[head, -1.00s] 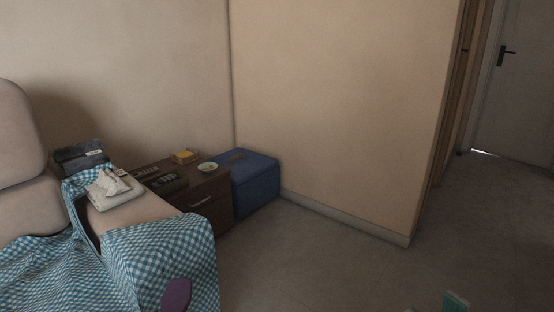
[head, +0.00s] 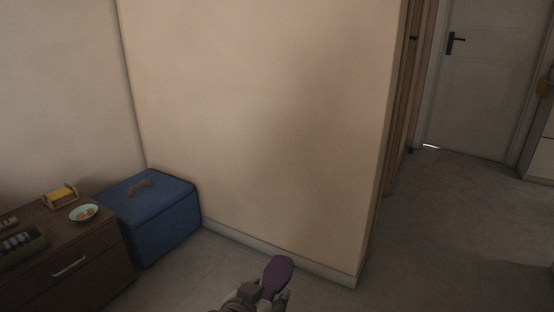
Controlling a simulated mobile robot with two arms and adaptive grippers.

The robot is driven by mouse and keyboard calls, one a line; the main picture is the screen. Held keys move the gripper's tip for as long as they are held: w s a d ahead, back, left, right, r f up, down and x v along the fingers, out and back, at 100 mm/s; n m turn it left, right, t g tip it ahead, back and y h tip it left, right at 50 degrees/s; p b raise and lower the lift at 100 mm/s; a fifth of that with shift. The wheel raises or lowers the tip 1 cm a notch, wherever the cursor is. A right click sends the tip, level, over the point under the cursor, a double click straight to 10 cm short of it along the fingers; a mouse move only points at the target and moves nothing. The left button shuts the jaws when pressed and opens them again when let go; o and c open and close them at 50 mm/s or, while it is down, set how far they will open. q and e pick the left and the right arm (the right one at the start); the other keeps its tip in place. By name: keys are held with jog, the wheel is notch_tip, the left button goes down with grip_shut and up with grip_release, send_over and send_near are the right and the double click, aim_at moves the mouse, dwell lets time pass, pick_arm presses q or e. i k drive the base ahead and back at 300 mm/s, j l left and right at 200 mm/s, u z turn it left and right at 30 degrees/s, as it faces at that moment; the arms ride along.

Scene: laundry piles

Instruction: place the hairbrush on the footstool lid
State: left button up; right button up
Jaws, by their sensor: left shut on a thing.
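The hairbrush (head: 278,272) has a purple oval head and shows at the bottom middle of the head view. My left gripper (head: 264,294) is shut on it near its lower end, and the brush head points up. The handle is hidden by the gripper and the frame edge. The blue footstool (head: 160,235) stands in the corner at the left, apart from the brush. Its lid (head: 160,199) is closed, with a small brown handle (head: 140,186) on top. My right gripper is not in view.
A dark wooden drawer unit (head: 95,245) stands left of the footstool. On it are a small bowl (head: 84,213), a yellow item in a holder (head: 61,194) and a tray of rolled things (head: 20,245). Open floor lies at the right, toward a white door (head: 490,80).

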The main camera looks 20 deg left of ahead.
aim_at(156, 196)
jog(key=i+j+u, duration=0.15)
jog(key=i+u, duration=0.3)
jog(key=i, duration=0.25)
jog(key=i+l+u, duration=0.1)
jog(key=i+u, duration=0.4)
jog(key=i, duration=0.25)
jog(key=i+j, duration=0.15)
jog(key=j, duration=0.2)
jog(key=i+j, duration=0.1)
jog(key=j, duration=0.2)
jog(key=i+j, duration=0.15)
jog(key=j, duration=0.2)
jog(key=i+j, duration=0.15)
jog(key=j, duration=0.2)
jog(key=i+j, duration=0.1)
jog(key=j, duration=0.2)
jog(key=i+j, duration=0.5)
jog(key=i+j+z, duration=0.05)
